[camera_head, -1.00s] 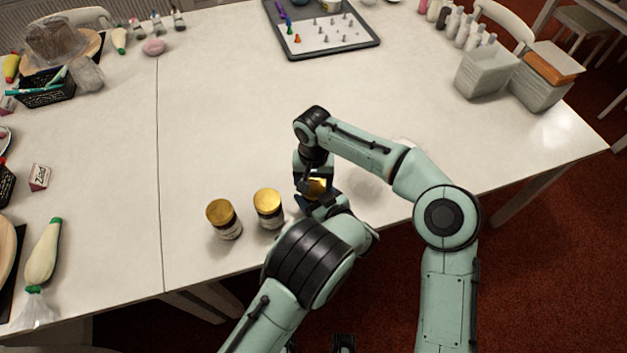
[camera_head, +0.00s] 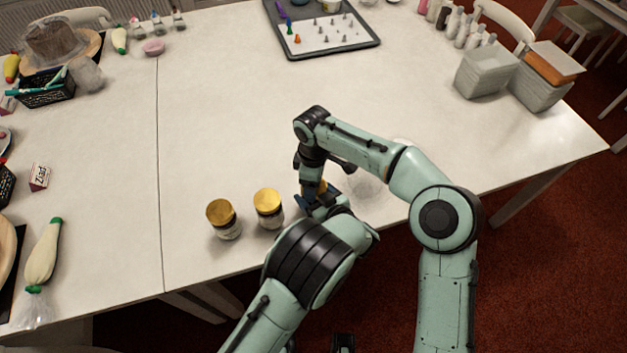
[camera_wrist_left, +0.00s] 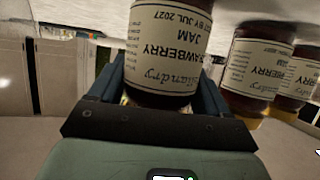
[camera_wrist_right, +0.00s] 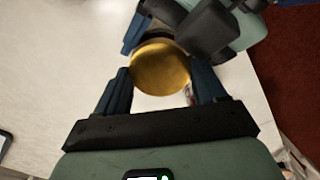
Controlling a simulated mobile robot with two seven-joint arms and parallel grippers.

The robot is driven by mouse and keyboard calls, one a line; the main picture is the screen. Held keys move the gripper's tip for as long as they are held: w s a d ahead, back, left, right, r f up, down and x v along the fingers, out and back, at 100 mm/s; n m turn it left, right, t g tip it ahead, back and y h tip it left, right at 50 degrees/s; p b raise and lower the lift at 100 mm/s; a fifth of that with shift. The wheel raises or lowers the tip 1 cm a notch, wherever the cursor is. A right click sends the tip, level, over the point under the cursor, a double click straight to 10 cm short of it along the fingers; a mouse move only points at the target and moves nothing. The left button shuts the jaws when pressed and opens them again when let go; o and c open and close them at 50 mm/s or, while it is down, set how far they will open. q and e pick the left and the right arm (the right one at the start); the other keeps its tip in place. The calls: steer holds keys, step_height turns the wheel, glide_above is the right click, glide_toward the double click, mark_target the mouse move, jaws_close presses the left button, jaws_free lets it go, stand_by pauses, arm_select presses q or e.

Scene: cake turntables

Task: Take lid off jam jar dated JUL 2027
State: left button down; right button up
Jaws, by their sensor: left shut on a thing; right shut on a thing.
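The jam jar (camera_wrist_left: 165,45) shows upside down in the left wrist view, with a strawberry jam label reading JUL 2027. My left gripper (camera_wrist_left: 155,92) is shut around its body. The jar's gold lid (camera_wrist_right: 160,68) lies between the fingers of my right gripper (camera_wrist_right: 158,80), which is shut on it from above. In the head view both grippers meet at the table's front part, and my right wrist (camera_head: 312,165) mostly hides jar and lid. I cannot tell whether the lid is loose.
Two other gold-lidded jars, one (camera_head: 268,209) nearer and one (camera_head: 223,219) farther, stand left of my grippers. A tray (camera_head: 322,48) with piping tips lies at the back; white containers (camera_head: 487,72) stand back right. The middle of the table is clear.

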steer(key=o, duration=1.2)
steer(key=shift+c, duration=0.2)
